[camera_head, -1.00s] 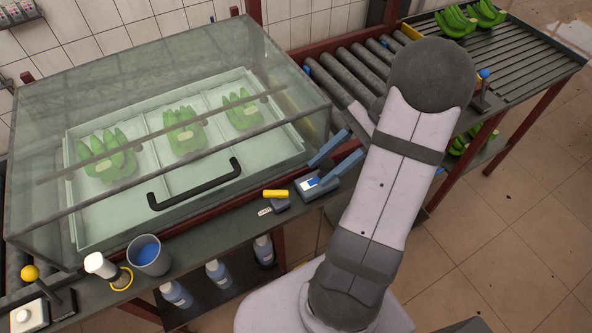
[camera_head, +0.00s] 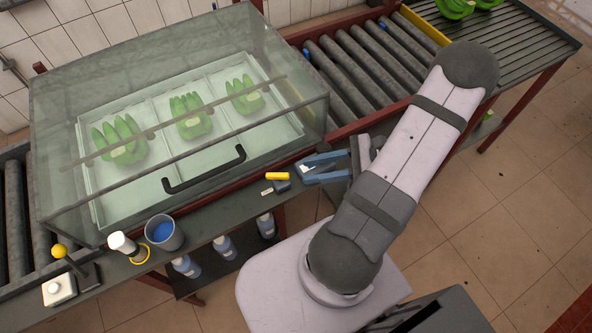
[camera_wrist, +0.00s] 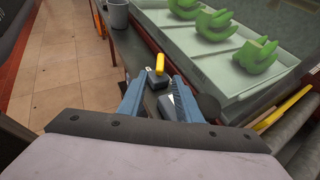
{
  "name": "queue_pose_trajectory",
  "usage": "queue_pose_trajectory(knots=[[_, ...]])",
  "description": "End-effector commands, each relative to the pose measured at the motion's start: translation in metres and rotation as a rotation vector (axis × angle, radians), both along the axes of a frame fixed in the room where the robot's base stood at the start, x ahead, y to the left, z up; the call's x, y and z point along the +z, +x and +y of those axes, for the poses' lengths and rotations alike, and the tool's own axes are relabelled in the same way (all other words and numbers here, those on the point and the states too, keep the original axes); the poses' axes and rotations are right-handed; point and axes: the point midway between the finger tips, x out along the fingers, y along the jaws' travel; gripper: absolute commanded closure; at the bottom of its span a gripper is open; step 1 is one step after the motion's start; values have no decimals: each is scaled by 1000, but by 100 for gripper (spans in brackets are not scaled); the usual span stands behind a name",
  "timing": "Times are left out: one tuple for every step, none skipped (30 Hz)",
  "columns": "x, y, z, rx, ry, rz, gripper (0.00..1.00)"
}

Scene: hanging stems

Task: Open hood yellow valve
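The yellow valve handle (camera_head: 277,176) is a short bar on a small dark grey body (camera_head: 283,186), on the bench ledge in front of the glass hood (camera_head: 310,115). It lies crosswise in the head view. In the wrist view the yellow handle (camera_wrist: 160,63) appears beyond the gap between my fingertips. My gripper (camera_head: 303,169) has two blue fingers spread apart with nothing held, just right of the valve. In the wrist view my gripper (camera_wrist: 154,80) is open, with the handle ahead of it and apart from both fingers. The hood's black handle (camera_head: 205,172) is at its lower front.
Green banana bunches (camera_head: 120,141) sit on a tray inside the hood. A grey cup with blue contents (camera_head: 164,232), a white bottle (camera_head: 124,243) and a yellow-knobbed lever (camera_head: 60,251) stand farther left. Blue-white bottles (camera_head: 224,246) are below. Rollers (camera_head: 365,75) lie behind my arm.

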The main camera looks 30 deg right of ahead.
Motion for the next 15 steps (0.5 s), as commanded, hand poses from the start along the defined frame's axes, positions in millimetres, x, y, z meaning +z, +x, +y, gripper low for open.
queue_pose_trajectory(knots=[[0, 2, 7, 4, 3, 4, 69], [-2, 4, 10, 3, 5, 4, 69], [-3, 7, 14, 5, 5, 2, 69], [-5, 9, 18, 4, 4, 2, 69], [-7, 11, 21, 3, 4, 3, 69], [-9, 13, 25, 5, 4, 3, 69], [-10, 14, 28, 4, 3, 3, 69], [-12, 16, 30, 4, 3, 3, 69], [-13, 18, 33, 4, 3, 3, 69], [-14, 20, 36, 3, 3, 2, 69], [-15, 21, 37, 3, 2, 2, 69], [-17, 22, 40, 3, 2, 2, 69], [-18, 23, 41, 2, 2, 2, 69], [-18, 24, 42, 2, 2, 2, 69], [-19, 24, 43, 2, 1, 2, 69]])
